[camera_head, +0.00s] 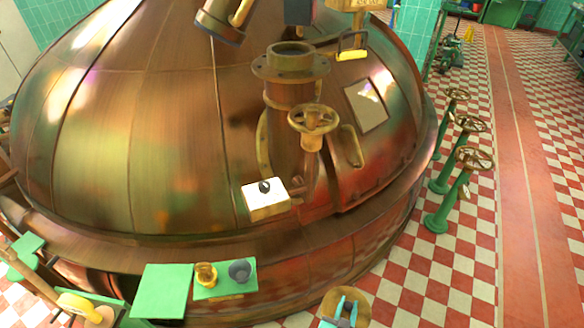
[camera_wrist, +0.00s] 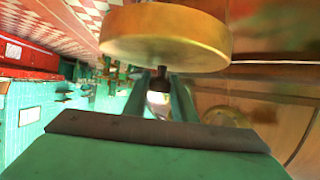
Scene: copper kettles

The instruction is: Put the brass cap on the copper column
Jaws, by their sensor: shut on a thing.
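The brass cap (camera_wrist: 165,35) is a thick round disc with a short dark stem. My gripper (camera_wrist: 163,88) is shut on that stem, and the cap fills the top of the wrist view. In the head view the cap (camera_head: 361,301) and my gripper (camera_head: 345,312) are at the bottom edge, right of centre and in front of the kettle. The copper column (camera_head: 290,95) stands up from the kettle, with a wide flange and an open ring top (camera_head: 291,50). The cap is apart from the column, nearer to me and lower in the picture.
The copper kettle (camera_head: 180,130) fills the left and middle. A brass handwheel (camera_head: 313,120) stands just in front of the column. A white-topped box (camera_head: 265,205) is lower on the kettle. Green stands (camera_head: 163,285) are at the lower left. Valve wheels (camera_head: 473,159) line the checkered floor at right.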

